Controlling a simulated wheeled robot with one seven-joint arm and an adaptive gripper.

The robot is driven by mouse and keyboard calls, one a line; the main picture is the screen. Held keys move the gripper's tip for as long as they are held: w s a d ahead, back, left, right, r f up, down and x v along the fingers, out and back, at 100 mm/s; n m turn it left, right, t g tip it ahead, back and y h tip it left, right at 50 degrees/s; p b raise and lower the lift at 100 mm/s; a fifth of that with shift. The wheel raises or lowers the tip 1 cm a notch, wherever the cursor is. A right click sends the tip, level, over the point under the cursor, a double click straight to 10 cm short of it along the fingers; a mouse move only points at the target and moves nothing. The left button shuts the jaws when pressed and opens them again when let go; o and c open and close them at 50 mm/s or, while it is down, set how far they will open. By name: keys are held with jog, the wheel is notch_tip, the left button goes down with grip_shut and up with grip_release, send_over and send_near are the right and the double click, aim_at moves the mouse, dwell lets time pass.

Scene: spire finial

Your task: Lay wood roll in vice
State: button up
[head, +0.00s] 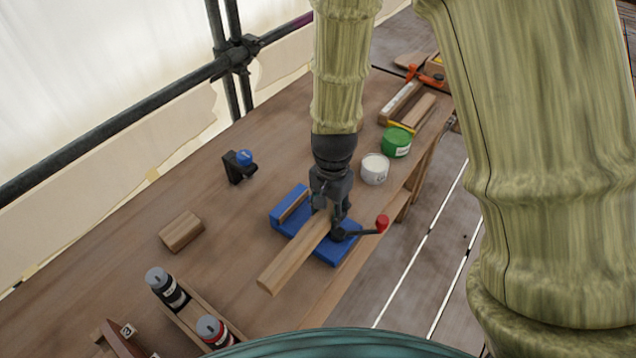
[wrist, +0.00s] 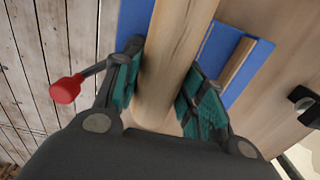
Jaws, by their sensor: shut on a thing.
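The wood roll (head: 295,253) is a long pale-brown wooden piece, lying lengthwise over the blue vice (head: 281,215). One end sticks out past the vice toward the lower left in the head view. My gripper (head: 330,203) is shut on the wood roll above the vice. In the wrist view the roll (wrist: 172,62) runs between the two green-padded fingers, with the blue vice (wrist: 222,50) beneath. The vice's wood-faced jaw is beside the roll, with a gap between them. I cannot tell whether the roll touches the vice bed.
The vice handle has a red knob (head: 382,222) by the bench's right edge. A white tin (head: 375,168) and green tin (head: 397,141) stand behind. A wood block (head: 181,231) and bottles (head: 167,288) are left. The bench (head: 130,225) is clear between them.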

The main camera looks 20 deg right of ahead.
jog(key=shift+w+d+r, duration=0.2)
jog(key=shift+w+r, duration=0.05)
jog(key=shift+w, duration=0.35)
jog(key=w+p, duration=0.1)
jog(key=w, duration=0.2)
jog(key=w+d+f+p, duration=0.1)
jog(key=w, duration=0.2)
jog(key=w+f+p, duration=0.1)
jog(key=w, duration=0.3)
jog(key=shift+w+d, duration=0.1)
jog(key=shift+d, duration=0.25)
jog(key=shift+w+f+p, duration=0.2)
jog(key=shift+f+p, duration=0.45)
jog(key=shift+f, duration=0.35)
jog(key=shift+s+f+p, duration=0.25)
jog(key=shift+f+p, duration=0.05)
jog(key=shift+f, duration=0.35)
jog(key=shift+w+f, duration=0.1)
jog(key=shift+f, duration=0.15)
jog(key=o, duration=1.3)
jog(key=shift+c, duration=0.2)
